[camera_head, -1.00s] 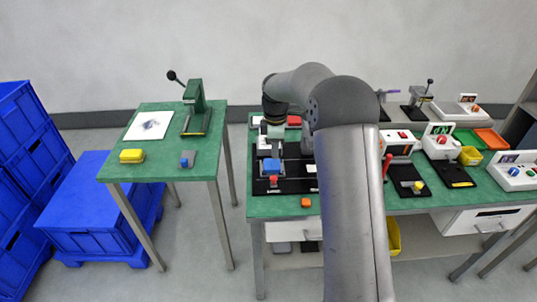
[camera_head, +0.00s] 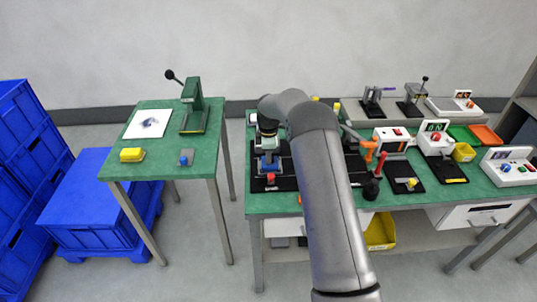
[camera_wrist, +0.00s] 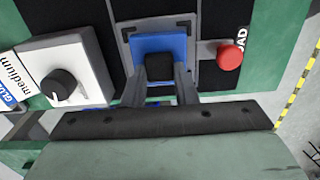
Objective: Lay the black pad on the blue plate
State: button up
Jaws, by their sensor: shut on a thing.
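The blue plate (camera_wrist: 150,43) lies on a grey fixture with dark corner brackets, in the upper middle of the wrist view. In the head view the blue plate (camera_head: 266,167) shows only in part below my gripper. My gripper (camera_wrist: 159,72) is shut on the small black pad (camera_wrist: 159,66), with one finger on each side of it. The pad appears over the near part of the plate; whether it touches the plate cannot be told. In the head view my gripper (camera_head: 268,152) is low over the fixture and the pad is hidden.
A red button (camera_wrist: 231,56) stands right of the fixture. A white box with a black knob (camera_wrist: 58,84) is at its left. Several devices and an orange-handled tool (camera_head: 370,152) stand to the right on the green bench. A side table (camera_head: 150,165) stands left, across a gap.

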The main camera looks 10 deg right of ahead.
jog(key=shift+f, duration=0.1)
jog(key=shift+f, duration=0.15)
jog(key=o, duration=0.9)
